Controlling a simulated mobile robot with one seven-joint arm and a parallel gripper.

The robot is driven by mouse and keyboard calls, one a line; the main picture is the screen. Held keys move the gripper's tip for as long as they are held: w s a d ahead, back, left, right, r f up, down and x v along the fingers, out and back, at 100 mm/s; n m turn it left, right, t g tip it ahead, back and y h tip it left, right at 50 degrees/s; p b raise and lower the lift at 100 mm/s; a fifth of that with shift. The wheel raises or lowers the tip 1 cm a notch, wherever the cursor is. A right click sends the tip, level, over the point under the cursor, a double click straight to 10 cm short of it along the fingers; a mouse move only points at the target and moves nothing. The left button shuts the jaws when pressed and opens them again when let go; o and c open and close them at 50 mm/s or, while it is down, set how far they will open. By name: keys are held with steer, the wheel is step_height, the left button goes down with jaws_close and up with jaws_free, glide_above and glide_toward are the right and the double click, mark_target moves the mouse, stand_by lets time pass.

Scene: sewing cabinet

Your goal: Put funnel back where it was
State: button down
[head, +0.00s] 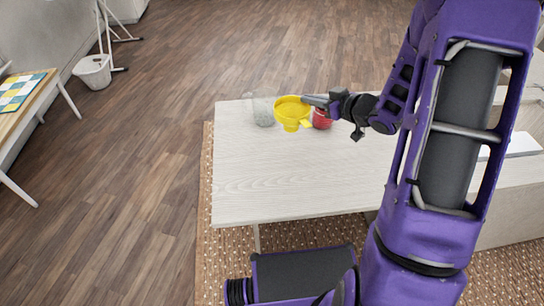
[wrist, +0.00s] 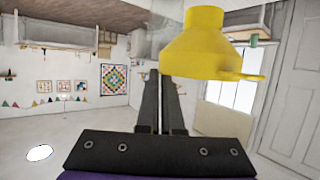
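The yellow funnel (head: 291,108) is near the far edge of the pale table (head: 290,185), wide mouth up and spout down. In the wrist view the picture is upside down, and the funnel (wrist: 208,52) has its spout toward the top. My gripper (head: 308,99) reaches in from the right at rim height. Its fingers (wrist: 162,82) are close together and meet the funnel's rim, so it looks shut on the rim. I cannot tell whether the spout touches the tabletop. The fingertips are partly hidden by the funnel.
A clear glass jar (head: 263,112) stands just left of the funnel. A red object (head: 322,119) stands just right of it, under my gripper. The middle and front of the table are bare. A pale cabinet (head: 515,195) is at the right.

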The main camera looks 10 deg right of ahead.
steer(key=shift+s+a+f, duration=0.2)
steer(key=shift+s+f, duration=0.05)
steer(key=shift+f, duration=0.15)
step_height(320, 180, down, 9)
steer(key=shift+f+b, duration=0.2)
steer(key=shift+b, duration=0.85)
steer(key=c, duration=1.1)
jaws_free()
steer(key=shift+f, duration=0.1)
steer(key=p+v, duration=0.1)
steer(key=v, duration=1.1)
steer(key=shift+r, duration=0.2)
